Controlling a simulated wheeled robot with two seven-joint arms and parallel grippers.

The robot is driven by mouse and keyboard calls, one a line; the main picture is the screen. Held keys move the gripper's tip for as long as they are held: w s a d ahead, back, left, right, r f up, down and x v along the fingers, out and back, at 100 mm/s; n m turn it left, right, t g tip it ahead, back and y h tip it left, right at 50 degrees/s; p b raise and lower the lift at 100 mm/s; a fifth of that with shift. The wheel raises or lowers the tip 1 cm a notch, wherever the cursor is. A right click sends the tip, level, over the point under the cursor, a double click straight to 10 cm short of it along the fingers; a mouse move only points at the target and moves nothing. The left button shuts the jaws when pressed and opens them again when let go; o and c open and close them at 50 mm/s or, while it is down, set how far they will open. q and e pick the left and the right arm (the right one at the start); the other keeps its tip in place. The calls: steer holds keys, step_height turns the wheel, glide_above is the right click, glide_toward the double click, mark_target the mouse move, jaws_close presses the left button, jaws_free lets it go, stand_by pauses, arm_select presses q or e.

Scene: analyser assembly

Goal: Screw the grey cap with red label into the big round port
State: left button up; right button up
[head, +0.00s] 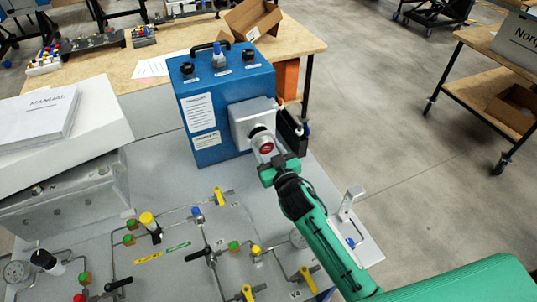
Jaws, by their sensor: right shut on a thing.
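The grey cap with the red label (266,148) is at the front of the grey square block (241,120) on the blue analyser box (196,86). Its red label faces me. My right gripper (276,166), on the green arm from the lower right, is shut on the cap. The cap is in front of the big round port (258,131), which it largely covers. I cannot tell whether the cap is threaded in or only close against it. My left gripper is not in view.
A grey panel (180,262) with pipes, valves and gauges lies in front of the box. A white box with manuals (50,115) stands at the left. A wooden table (303,42) with an open cardboard box (256,18) is behind.

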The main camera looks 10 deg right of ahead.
steer(key=n, duration=0.2)
steer(key=n+p, duration=0.1)
steer(key=n, duration=0.2)
steer(key=shift+w+r+n, duration=0.2)
steer(key=shift+n, duration=0.1)
steer(key=n, duration=0.5)
steer(key=shift+w+f+p, duration=0.1)
steer(key=shift+w+p, duration=0.1)
steer(key=shift+p, duration=0.15)
steer(key=shift+w+a, duration=0.2)
steer(key=shift+w, duration=0.5)
stand_by(0.9)
